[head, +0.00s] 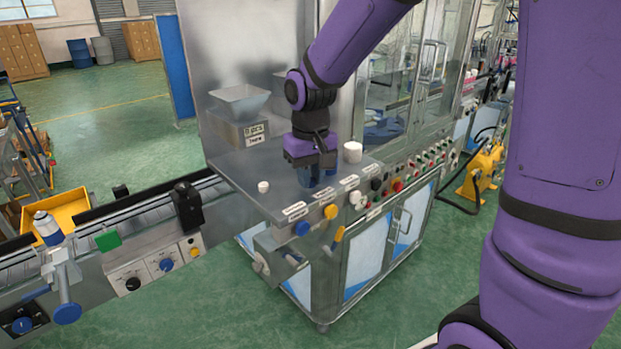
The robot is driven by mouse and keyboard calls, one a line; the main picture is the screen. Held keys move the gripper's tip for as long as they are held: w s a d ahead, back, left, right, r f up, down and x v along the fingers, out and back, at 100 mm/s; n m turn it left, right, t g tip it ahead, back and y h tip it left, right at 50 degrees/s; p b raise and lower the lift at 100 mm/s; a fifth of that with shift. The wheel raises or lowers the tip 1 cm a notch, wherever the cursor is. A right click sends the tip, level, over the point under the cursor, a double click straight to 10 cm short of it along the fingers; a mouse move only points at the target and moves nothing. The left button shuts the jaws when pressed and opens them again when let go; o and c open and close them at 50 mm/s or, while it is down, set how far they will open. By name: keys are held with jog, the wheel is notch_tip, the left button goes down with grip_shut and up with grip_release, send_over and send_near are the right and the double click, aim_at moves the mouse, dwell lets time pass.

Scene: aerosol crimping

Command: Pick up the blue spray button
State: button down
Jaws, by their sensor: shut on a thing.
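My gripper (314,182) points down at the metal worktop (240,165) of the cabinet, near the middle of its surface. It is shut on a small blue thing at its fingertips, which I take to be the blue spray button. The fingers and the purple gripper body hide most of it, so its shape cannot be made out. I cannot tell whether it touches the worktop or is just above it.
A small white cap (263,187) lies left of my gripper, and a larger white cylinder (352,152) stands to its right. A weighing scale with a hopper (240,108) is behind. A control panel with knobs (330,211) lines the front edge. A conveyor (140,212) runs at left.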

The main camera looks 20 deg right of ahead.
aim_at(312, 181)
jog(key=shift+r, duration=0.4)
jog(key=shift+s+r, duration=0.2)
jog(key=shift+r, duration=0.45)
jog(key=shift+s+r, duration=0.2)
jog(key=shift+r, duration=0.4)
jog(key=s+a+r, duration=0.1)
jog(key=s+a, duration=0.1)
jog(key=s, duration=1.3)
jog(key=shift+r, duration=0.15)
jog(key=shift+a, duration=0.15)
